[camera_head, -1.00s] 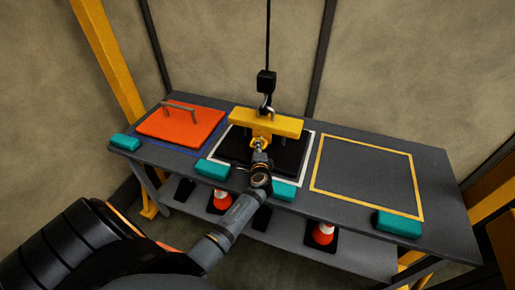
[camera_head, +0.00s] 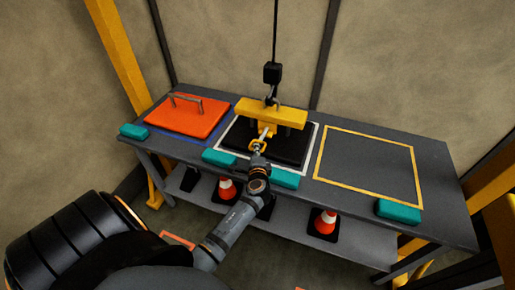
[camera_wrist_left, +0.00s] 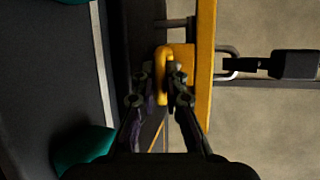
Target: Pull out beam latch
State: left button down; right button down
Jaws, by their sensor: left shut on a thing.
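The yellow lifting beam (camera_head: 284,114) hangs from a black hook block over the black plate in the middle of the table. A yellow ring-shaped latch handle (camera_head: 264,137) sticks out from its front, toward me. My left gripper (camera_head: 259,148) is shut on this latch handle. In the left wrist view, the left fingers (camera_wrist_left: 173,78) close around the yellow latch ring (camera_wrist_left: 162,88), close beside the beam (camera_wrist_left: 206,50). The fingers hide part of the ring. My right gripper is not in view.
An orange plate (camera_head: 187,117) with a grey handle lies at left. A yellow-outlined empty area (camera_head: 368,165) is at right. Teal blocks (camera_head: 398,211) sit along the front edge. Orange-and-white cones (camera_head: 325,222) stand on the lower shelf. A cable rises from the hook block (camera_head: 272,72).

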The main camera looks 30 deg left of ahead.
pick_arm(q)
jog(key=shift+s+f, duration=0.1)
jog(key=shift+f, duration=0.1)
jog(key=c, duration=1.8)
grip_release()
jog(key=o, duration=0.4)
jog(key=shift+r, duration=0.1)
jog(key=shift+s+d, duration=0.15)
jog(key=shift+s, duration=0.05)
jog(key=v, duration=0.7)
jog(key=shift+s, duration=0.1)
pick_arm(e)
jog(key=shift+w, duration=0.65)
